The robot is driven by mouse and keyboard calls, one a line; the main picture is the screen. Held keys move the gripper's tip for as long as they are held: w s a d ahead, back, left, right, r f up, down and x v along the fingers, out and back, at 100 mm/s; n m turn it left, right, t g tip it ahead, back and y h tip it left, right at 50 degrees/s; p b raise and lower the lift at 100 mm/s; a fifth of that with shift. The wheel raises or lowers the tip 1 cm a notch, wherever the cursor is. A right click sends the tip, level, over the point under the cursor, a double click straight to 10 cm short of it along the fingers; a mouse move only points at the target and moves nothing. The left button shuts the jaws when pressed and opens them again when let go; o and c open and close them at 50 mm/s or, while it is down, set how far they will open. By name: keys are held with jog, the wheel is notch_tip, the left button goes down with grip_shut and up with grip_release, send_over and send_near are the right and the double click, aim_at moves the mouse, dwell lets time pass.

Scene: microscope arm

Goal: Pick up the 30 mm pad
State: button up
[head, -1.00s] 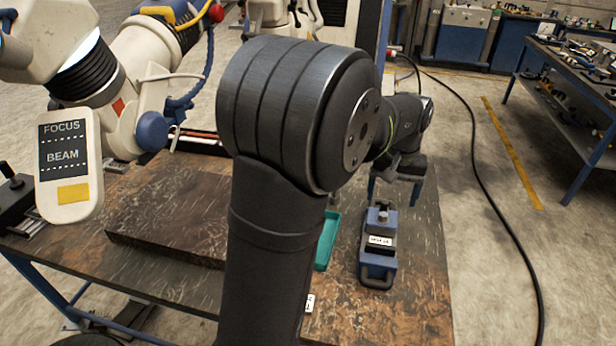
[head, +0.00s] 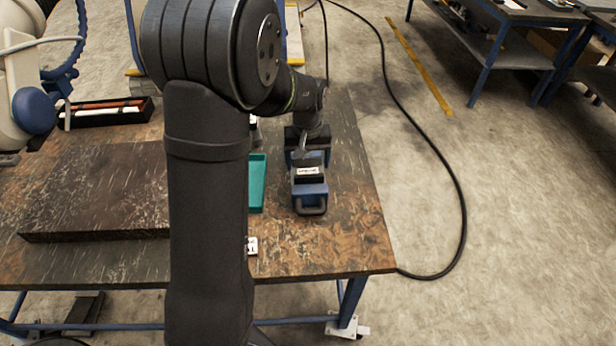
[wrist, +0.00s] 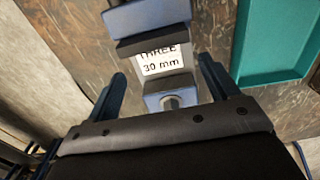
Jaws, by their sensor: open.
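The 30 mm pad (head: 310,189) is a blue and dark block with a white label and a handle at its near end. It lies on the right part of the table. In the wrist view, the pad's label (wrist: 162,61) reads "THREE 30 mm", and a blue block with a round knob shows below it. My gripper (head: 308,156) is at the pad's far end in the head view. In the wrist view my gripper (wrist: 163,76) is open, with one blue finger on each side of the knobbed block. Whether the fingers touch it, I cannot tell.
A teal tray (head: 257,184) lies just left of the pad. A dark raised slab (head: 100,190) is farther left. A small white label tag (head: 251,246) lies near the front. The table (head: 350,225) is bare right of the pad. A black cable runs on the floor.

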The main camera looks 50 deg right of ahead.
aim_at(308, 171)
notch_tip(308, 171, down, 5)
jog(key=shift+r, duration=0.1)
jog(key=c, duration=1.3)
jog(key=shift+d, duration=0.1)
jog(key=shift+c, duration=1.2)
jog(key=shift+r, duration=0.1)
